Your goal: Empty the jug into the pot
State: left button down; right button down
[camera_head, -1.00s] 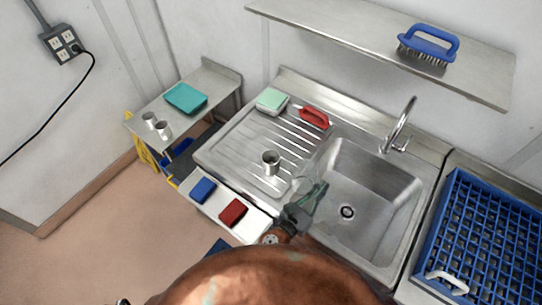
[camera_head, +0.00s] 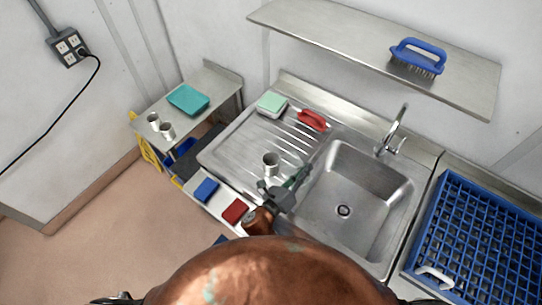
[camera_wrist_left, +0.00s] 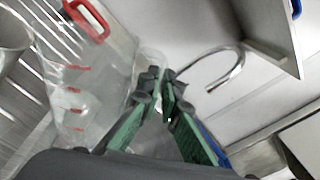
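The jug (camera_wrist_left: 95,95) is clear, with red measuring marks, and stands out on the left side of the left wrist view. In the head view it is barely visible against the steel. My left gripper (camera_head: 296,180) is over the drainboard's edge by the sink; its green-padded fingers (camera_wrist_left: 164,92) close together at the clear handle beside the jug's wall. How much the jug holds is unclear. The pot (camera_head: 270,158), a small open steel vessel, stands upright on the drainboard just left of and beyond the gripper; its side shows at the wrist view's left edge (camera_wrist_left: 12,32). My right gripper is out of view.
The sink basin (camera_head: 362,190) with its tap (camera_head: 396,130) lies right of the gripper. A red-handled brush (camera_head: 312,120) and a green-topped box (camera_head: 271,104) are at the drainboard's back. Blue (camera_head: 206,190) and red (camera_head: 235,211) sponges lie in front. A blue rack (camera_head: 480,235) is right.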

aim_at(300, 162)
pick_arm(q)
jog(key=r+n+p, duration=0.1)
jog(key=w+a+r+n+p, duration=0.1)
jog(key=r, duration=0.1)
jog(key=shift+w+a+n, duration=0.1)
jog(key=shift+a+n, duration=0.1)
jog(key=shift+n, duration=0.1)
jog(key=shift+w+a+r+n+p, duration=0.15)
jog(key=shift+n+p, duration=0.15)
jog(key=shift+p, duration=0.1)
jog(key=shift+w+a+f+n, duration=0.15)
jog(key=shift+a+f+n, duration=0.05)
jog(key=shift+n, duration=0.1)
jog(key=shift+w+a+r+n, duration=0.1)
jog(key=shift+w+a+n, duration=0.1)
jog(key=shift+n, duration=0.2)
jog(key=shift+w+a+r+n, duration=0.2)
jog(key=shift+a+r+n, duration=0.1)
jog(key=shift+n, duration=0.2)
jog(key=shift+w+a+r+n+p, duration=0.25)
jog(key=shift+r+n+p, duration=0.05)
jog(key=shift+p, duration=0.2)
jog(key=shift+a, duration=0.1)
jog(key=shift+w+a+r+n+p, duration=0.25)
jog(key=shift+w+a+r+n, duration=0.05)
jog(key=shift+w+a+n, duration=0.3)
jog(key=shift+w+a+r+n+p, duration=0.2)
jog(key=shift+w+a+r+n, duration=0.1)
jog(key=shift+w+a+n, duration=0.25)
